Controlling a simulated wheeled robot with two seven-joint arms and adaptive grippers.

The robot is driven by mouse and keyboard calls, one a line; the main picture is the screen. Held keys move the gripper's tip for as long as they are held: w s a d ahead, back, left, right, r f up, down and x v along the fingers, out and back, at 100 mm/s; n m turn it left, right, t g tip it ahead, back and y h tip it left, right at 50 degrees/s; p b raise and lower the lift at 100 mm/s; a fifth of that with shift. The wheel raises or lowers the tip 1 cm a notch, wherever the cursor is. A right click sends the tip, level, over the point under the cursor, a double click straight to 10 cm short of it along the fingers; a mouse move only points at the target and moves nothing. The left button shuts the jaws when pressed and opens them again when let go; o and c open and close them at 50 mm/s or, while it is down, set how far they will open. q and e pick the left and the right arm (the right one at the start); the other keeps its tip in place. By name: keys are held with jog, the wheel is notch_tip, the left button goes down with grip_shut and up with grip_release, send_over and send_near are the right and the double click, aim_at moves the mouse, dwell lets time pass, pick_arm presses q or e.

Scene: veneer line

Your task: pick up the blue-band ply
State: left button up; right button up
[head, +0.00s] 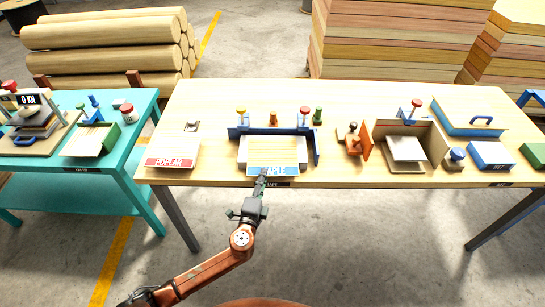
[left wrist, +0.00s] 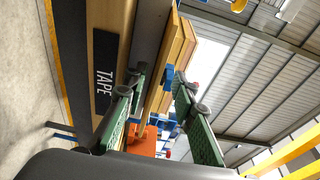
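The blue-band ply (head: 285,170) is a pale sheet with a blue front label reading "APLE", its first letter hidden behind my gripper. It lies at the front of a blue-framed fixture (head: 317,147) on the wooden table. My left gripper (head: 263,177) is at the table's front edge, at the left part of the blue band. In the left wrist view its green fingers (left wrist: 158,80) stand apart, so it is open. My right gripper is in neither view.
A red-band "POPLAR" ply (head: 172,156) lies left on the table (head: 215,100). An orange clamp-like tool (head: 362,140), a tray holder (head: 407,148) and blue boxes (head: 490,155) stand right. A teal table (head: 130,150) adjoins left.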

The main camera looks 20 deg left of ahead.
aim_at(273, 156)
pick_arm(q)
jog(key=w, duration=0.4)
jog(key=shift+w+a+f, duration=0.15)
jog(key=shift+w, duration=0.25)
jog(key=shift+c, duration=0.5)
grip_shut()
